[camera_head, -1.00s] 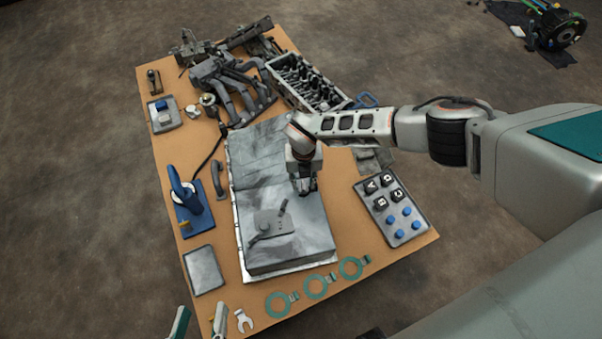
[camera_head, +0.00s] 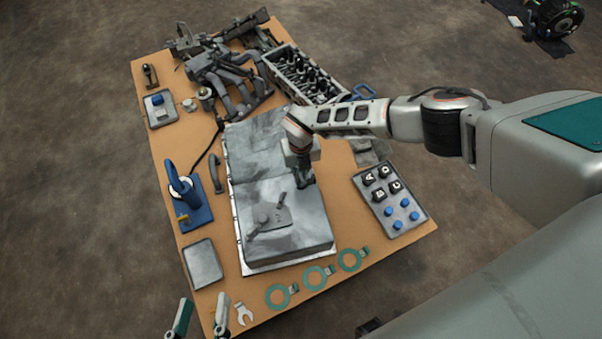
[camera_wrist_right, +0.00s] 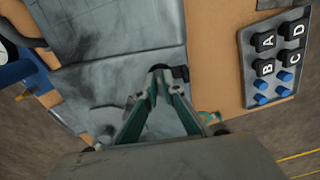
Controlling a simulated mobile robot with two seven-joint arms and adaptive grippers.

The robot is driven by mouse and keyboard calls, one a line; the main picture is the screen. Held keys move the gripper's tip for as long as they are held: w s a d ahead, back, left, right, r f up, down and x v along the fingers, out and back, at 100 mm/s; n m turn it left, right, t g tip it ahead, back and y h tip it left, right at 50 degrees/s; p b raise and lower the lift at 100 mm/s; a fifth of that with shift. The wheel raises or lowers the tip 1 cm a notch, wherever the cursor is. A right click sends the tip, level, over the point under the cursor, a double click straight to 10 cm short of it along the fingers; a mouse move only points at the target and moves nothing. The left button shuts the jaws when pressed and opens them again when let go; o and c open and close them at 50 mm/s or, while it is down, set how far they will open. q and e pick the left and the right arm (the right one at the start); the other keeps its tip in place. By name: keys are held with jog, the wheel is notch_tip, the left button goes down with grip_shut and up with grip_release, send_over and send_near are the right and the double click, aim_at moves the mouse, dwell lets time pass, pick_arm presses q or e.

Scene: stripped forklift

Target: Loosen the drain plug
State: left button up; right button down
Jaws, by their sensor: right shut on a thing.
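The large grey pan (camera_head: 300,238) lies on the table with its raised block toward the front. My right gripper (camera_head: 306,183) reaches down at the step on the pan's right side. In the right wrist view its green-sided fingers (camera_wrist_right: 160,72) come together at a small dark piece (camera_wrist_right: 181,73) by the pan's edge. That piece appears to be the drain plug, mostly hidden by the fingers. My left gripper (camera_head: 202,306) shows only its fingertips at the bottom left, spread apart and empty.
A tray of lettered black caps and blue plugs (camera_head: 394,200) lies right of the pan. A blue stand (camera_head: 190,200) is at the left, and engine parts (camera_head: 304,74) fill the back.

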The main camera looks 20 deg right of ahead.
aim_at(301, 176)
jog(key=c, duration=2.3)
grip_release()
jog(key=shift+s, duration=0.1)
jog(key=shift+c, duration=0.2)
pick_arm(q)
jog(key=shift+s+f, duration=0.1)
pick_arm(e)
jog(key=shift+w+r+p, duration=0.2)
jog(key=shift+r+p, duration=0.35)
jog(key=shift+r, duration=0.45)
jog(key=shift+r+p, duration=0.8)
jog(key=shift+r, duration=0.5)
pick_arm(q)
jog(key=shift+t, duration=0.5)
jog(key=r, duration=0.1)
jog(key=w+r, duration=0.1)
jog(key=r, duration=0.1)
jog(key=w+r, duration=0.1)
jog(key=r, duration=0.1)
jog(key=shift+r, duration=0.2)
pick_arm(e)
jog(key=shift+s, duration=0.15)
jog(key=shift+f, duration=0.1)
jog(key=o, duration=0.6)
